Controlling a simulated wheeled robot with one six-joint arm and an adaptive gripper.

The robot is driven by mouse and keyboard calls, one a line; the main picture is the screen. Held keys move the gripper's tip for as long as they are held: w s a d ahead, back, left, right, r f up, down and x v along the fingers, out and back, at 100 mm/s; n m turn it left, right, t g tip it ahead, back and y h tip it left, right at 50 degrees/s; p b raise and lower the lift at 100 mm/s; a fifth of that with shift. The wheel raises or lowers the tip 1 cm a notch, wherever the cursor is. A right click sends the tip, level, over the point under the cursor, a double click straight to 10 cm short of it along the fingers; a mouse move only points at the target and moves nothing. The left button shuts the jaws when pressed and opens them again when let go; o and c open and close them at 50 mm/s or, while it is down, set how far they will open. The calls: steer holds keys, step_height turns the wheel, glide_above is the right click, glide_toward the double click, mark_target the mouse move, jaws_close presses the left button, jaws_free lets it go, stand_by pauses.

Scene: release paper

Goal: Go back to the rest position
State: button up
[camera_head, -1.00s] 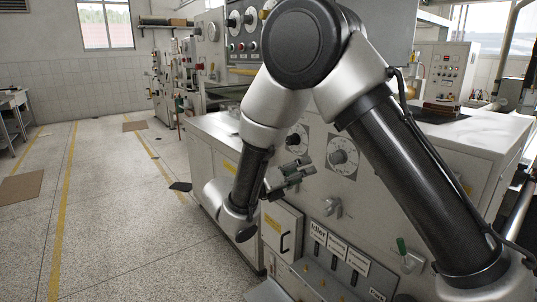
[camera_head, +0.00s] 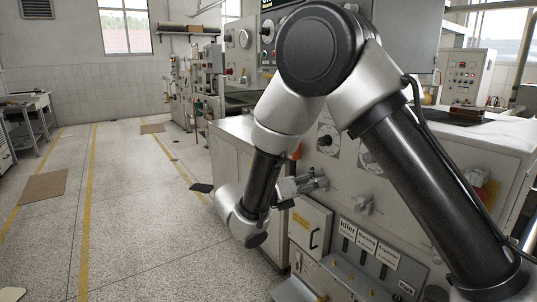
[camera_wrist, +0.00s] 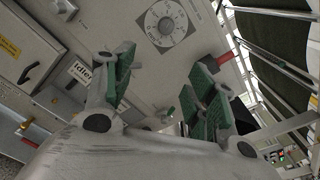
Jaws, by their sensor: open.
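My gripper (camera_head: 306,184) is at the end of my folded arm, in front of the grey machine cabinet (camera_head: 449,210) in the head view. In the wrist view my gripper (camera_wrist: 163,88) has its two green-padded fingers spread apart, with nothing held between them. A round dial (camera_wrist: 167,22) on the panel shows beyond the fingers. In the head view my arm hides part of the cabinet front. I cannot tell the exact gap between the fingers and the panel.
The cabinet front carries handles, a labelled switch box (camera_head: 366,250) and a small door (camera_head: 309,222) with a black handle. Open speckled floor (camera_head: 140,215) with yellow lines lies to the left. A brown mat (camera_head: 44,188) lies there, and a metal table (camera_head: 28,112) stands at the far left.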

steer(key=s+d+f+m+g+y, duration=0.3)
steer(key=s+d+m+g+y, duration=0.3)
steer(key=s+d+m+g, duration=0.65)
steer(key=s+d+r+m+t+y, duration=0.7)
steer(key=s+d+r+m, duration=0.4)
steer(key=m, duration=0.8)
steer(key=s+d+y, duration=0.1)
steer(key=s, duration=0.2)
steer(key=shift+s+r+y, duration=0.3)
steer(key=shift+s+r, duration=0.1)
steer(key=shift+m+t, duration=0.25)
